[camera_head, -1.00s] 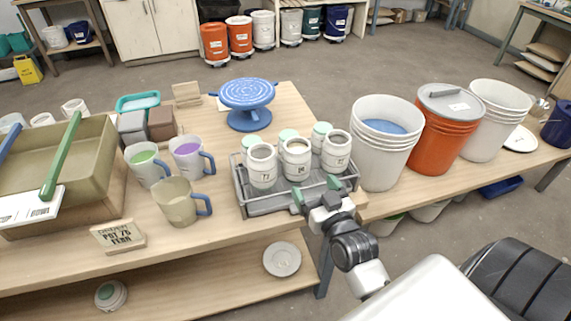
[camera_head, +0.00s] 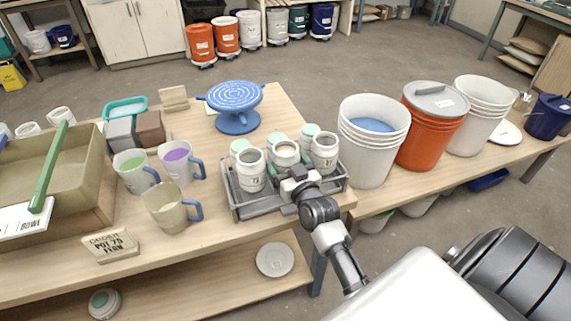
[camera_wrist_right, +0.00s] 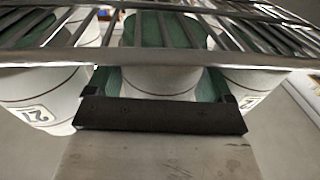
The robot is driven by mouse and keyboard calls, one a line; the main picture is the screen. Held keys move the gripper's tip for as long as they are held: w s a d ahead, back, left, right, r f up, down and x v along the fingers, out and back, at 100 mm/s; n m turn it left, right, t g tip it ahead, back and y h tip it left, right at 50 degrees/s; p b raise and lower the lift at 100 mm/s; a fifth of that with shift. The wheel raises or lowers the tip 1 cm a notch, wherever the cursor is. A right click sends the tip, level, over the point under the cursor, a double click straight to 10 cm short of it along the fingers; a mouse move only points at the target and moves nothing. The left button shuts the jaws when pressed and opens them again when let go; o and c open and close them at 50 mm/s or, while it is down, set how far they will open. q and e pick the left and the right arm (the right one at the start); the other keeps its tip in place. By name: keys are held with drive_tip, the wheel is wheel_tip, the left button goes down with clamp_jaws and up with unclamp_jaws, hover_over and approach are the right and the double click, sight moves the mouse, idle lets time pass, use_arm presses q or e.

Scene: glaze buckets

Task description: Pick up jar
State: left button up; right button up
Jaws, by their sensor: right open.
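Several white jars stand in a grey wire rack (camera_head: 257,208). The front row has a left jar (camera_head: 250,175), a middle jar (camera_head: 285,154) with an open-looking top, and a right jar (camera_head: 325,155). Green-lidded jars (camera_head: 280,134) stand behind them. My right gripper (camera_head: 296,177) is open at the rack's front, by the middle jar, whose lower part it hides. In the right wrist view the green finger pads lie on either side of the middle jar (camera_wrist_right: 158,82); contact cannot be told. A neighbouring jar marked 21 (camera_wrist_right: 38,105) is at left there. My left gripper is not in view.
A blue turntable (camera_head: 236,105) stands behind the rack. Mugs (camera_head: 170,210) and an order sign (camera_head: 110,244) stand to the left. A white bucket (camera_head: 368,150) and an orange bucket (camera_head: 430,130) stand close on the right. Rack bars cross the right wrist view.

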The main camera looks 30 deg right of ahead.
drive_tip(key=c, duration=1)
drive_tip(key=shift+r, duration=0.25)
drive_tip(key=shift+r, duration=4.8)
